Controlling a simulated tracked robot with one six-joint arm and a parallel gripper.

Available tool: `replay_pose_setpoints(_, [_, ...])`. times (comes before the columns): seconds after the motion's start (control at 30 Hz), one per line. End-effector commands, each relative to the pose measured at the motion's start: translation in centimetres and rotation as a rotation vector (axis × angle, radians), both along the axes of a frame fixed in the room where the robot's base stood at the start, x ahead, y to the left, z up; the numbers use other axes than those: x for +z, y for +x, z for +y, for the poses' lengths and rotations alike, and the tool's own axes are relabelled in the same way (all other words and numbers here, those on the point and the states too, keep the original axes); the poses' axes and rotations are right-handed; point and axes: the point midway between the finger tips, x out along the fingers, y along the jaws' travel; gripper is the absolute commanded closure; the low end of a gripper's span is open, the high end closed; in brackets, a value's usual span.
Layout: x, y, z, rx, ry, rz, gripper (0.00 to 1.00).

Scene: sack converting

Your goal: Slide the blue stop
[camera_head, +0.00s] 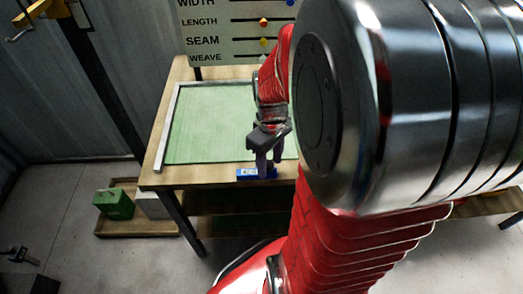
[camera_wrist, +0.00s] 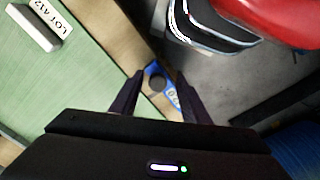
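A blue stop (camera_head: 256,173) sits at the front edge of the wooden table. In the wrist view the blue stop (camera_wrist: 168,88) shows a round dark hole and some white marking. My gripper (camera_head: 265,168) points down over the stop from above. In the wrist view my gripper (camera_wrist: 159,77) is open, with its two dark fingers spread on either side of the stop. The right finger covers part of the stop. I cannot tell whether either finger touches it.
A green mat (camera_head: 205,125) with a pale rail (camera_head: 168,125) covers the tabletop. A board (camera_head: 225,35) with WIDTH, LENGTH, SEAM and WEAVE sliders stands behind. A green box (camera_head: 114,204) sits on a floor tray.

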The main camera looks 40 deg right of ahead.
Motion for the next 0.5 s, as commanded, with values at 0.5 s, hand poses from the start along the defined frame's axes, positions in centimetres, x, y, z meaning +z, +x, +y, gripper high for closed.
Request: replay_pose_setpoints(0.5, [2.4,0.2,0.0,0.002,-0.002,-0.005,0.58])
